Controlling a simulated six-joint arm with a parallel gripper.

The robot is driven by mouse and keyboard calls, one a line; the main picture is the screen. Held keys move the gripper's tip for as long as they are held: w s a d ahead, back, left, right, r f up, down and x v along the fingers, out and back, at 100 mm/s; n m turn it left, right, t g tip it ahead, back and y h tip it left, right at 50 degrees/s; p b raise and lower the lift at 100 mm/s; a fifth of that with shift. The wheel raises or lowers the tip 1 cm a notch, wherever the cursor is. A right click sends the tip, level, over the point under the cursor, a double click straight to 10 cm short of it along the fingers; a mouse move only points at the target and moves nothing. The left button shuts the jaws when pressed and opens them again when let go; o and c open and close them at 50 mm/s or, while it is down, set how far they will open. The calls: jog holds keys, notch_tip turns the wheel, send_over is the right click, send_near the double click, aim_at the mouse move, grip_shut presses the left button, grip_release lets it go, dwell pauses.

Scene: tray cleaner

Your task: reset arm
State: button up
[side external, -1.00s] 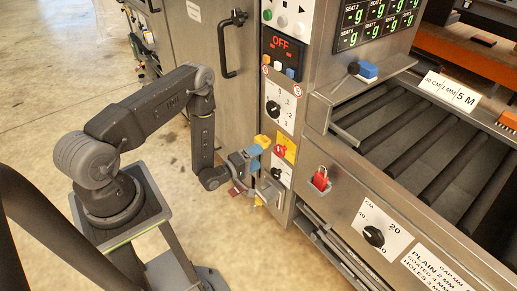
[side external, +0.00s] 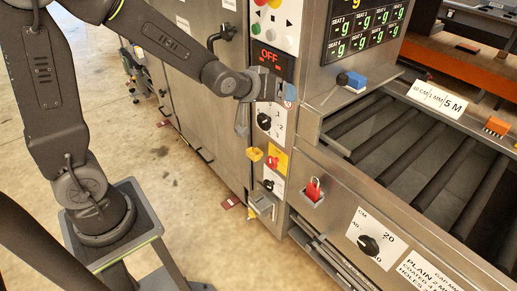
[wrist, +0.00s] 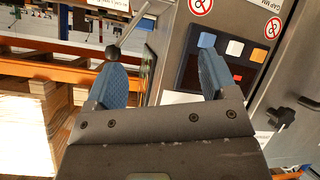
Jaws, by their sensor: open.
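My arm reaches across the upper left of the side external view, its forearm stretched toward the machine. My gripper (side external: 284,91) is at the front of the machine's control column, beside the display reading OFF (side external: 270,57), and partly hides the controls below it. In the wrist view, my gripper (wrist: 163,78) has its two blue fingers wide apart with nothing held between them. Beyond the right finger is a dark panel with orange, white and blue buttons (wrist: 234,48). I cannot tell whether a finger touches the panel.
Open floor (side external: 190,220) is at left.

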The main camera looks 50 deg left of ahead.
jog(key=s+d+r+m+g, duration=0.1)
jog(key=s+r+m+g, duration=0.1)
jog(key=s, duration=1)
jog(key=s+d+r+m+g, duration=0.1)
jog(key=s+r+m+g, duration=0.2)
jog(key=s, duration=0.9)
jog(key=shift+s+d+r+g, duration=0.15)
jog(key=shift+s+r+g, duration=0.1)
jog(key=shift+r+g, duration=0.4)
